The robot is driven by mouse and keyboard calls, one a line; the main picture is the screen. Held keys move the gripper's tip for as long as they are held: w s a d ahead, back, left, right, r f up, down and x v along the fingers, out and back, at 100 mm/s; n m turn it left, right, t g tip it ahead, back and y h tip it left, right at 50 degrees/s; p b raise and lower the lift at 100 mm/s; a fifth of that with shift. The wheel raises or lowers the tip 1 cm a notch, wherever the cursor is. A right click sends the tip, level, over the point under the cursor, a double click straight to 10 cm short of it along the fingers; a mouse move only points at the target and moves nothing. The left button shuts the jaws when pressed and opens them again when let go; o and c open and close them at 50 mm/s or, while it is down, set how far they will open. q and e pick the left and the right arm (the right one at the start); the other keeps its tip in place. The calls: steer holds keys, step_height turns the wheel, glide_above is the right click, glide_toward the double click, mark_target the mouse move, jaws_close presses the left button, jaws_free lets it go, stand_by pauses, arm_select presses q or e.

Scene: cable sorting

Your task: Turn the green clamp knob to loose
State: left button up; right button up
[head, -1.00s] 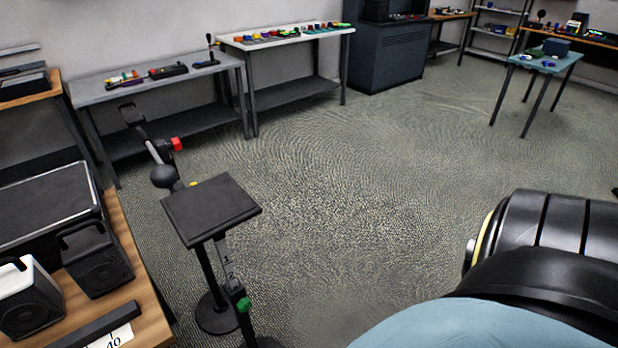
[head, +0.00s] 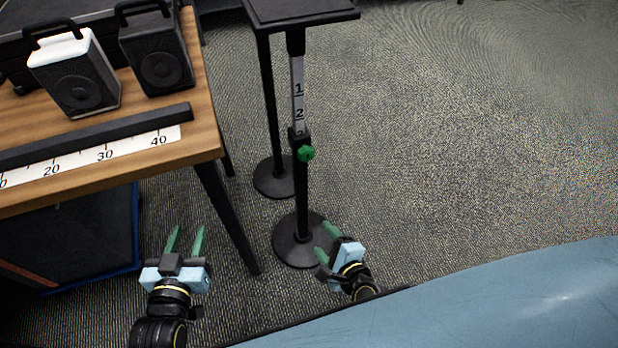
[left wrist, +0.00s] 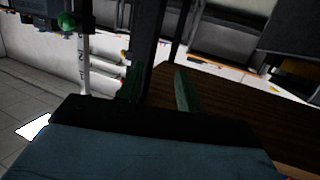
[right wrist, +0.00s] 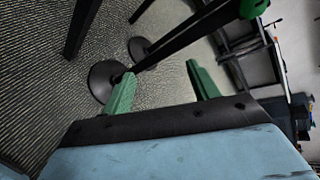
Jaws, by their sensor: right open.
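The green clamp knob (head: 306,153) sits on the black collar of an upright stand post with a numbered white scale (head: 298,95). The knob also shows at the top left of the left wrist view (left wrist: 67,20) and at the top right of the right wrist view (right wrist: 253,8). My right gripper (head: 326,243) is open and empty, below the knob and near the stand's round base (head: 300,250). My left gripper (head: 185,242) is open and empty, lower left of the knob, beside the wooden table's leg. Neither gripper touches the knob.
The wooden table (head: 205,130) stands left of the stand, with two speakers (head: 75,80) (head: 158,65) and a ruler strip (head: 105,153) on it. A second stand base (head: 273,182) is behind. The floor to the right is clear.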

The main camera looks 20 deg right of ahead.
steer(key=w+r+m+t+b, duration=0.3)
steer(key=r+m+b, duration=0.1)
steer(key=m, duration=0.3)
arm_select(q)
steer(key=s+r+t+h+b, duration=0.35)
steer(key=r+t, duration=0.35)
steer(key=r, duration=1.2)
arm_select(e)
steer(key=m+t+h, duration=0.2)
steer(key=m, duration=0.5)
glide_toward(308, 158)
steer(key=w, duration=0.4)
steer(key=w+p, duration=0.1)
steer(key=w, duration=0.3)
steer(key=shift+a+r, duration=0.2)
arm_select(q)
steer(key=shift+w+a+f+g+y, duration=0.1)
steer(key=shift+f+g+y, duration=0.4)
steer(key=shift+f, duration=0.25)
steer(key=shift+w+a+f+g+y, duration=0.15)
steer(key=shift+f+g+y, duration=0.25)
steer(key=shift+f+g, duration=0.3)
steer(key=shift+w+a+f+g+y, duration=0.1)
steer(key=shift+f+g+y, duration=0.4)
steer(key=shift+f, duration=0.25)
arm_select(e)
steer(key=shift+w, duration=0.7)
steer(key=c, duration=1)
